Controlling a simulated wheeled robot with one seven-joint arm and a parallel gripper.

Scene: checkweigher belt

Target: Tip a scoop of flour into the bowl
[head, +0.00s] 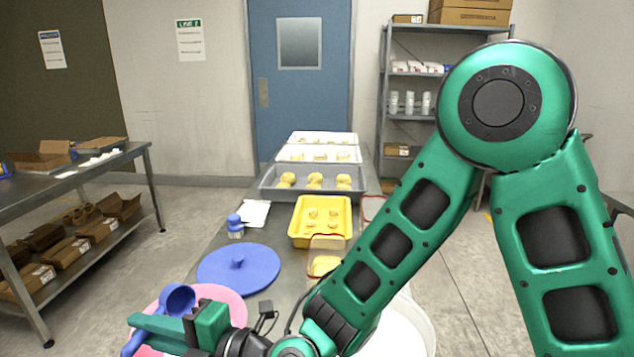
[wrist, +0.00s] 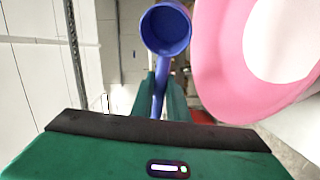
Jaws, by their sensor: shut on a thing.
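My gripper (head: 150,333) is shut on the handle of a blue scoop (head: 178,299). The scoop's round cup sticks out beyond the fingers in the wrist view (wrist: 166,29). Its inside looks plain blue there, and I see no flour in it. A pink bowl (head: 228,298) stands low in the head view, partly hidden behind my gripper and the scoop. In the wrist view the bowl's pink rim (wrist: 215,70) lies right of the scoop, around a pale area that I cannot identify. A white tub (head: 420,325) with white contents is partly hidden behind my arm.
A blue round lid (head: 240,268) lies on the bench beyond the bowl. Behind it are a small blue-capped jar (head: 235,227), a yellow tray (head: 320,222) and a grey tray (head: 312,183) of dough pieces. A shelving table (head: 75,175) stands left, across open floor.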

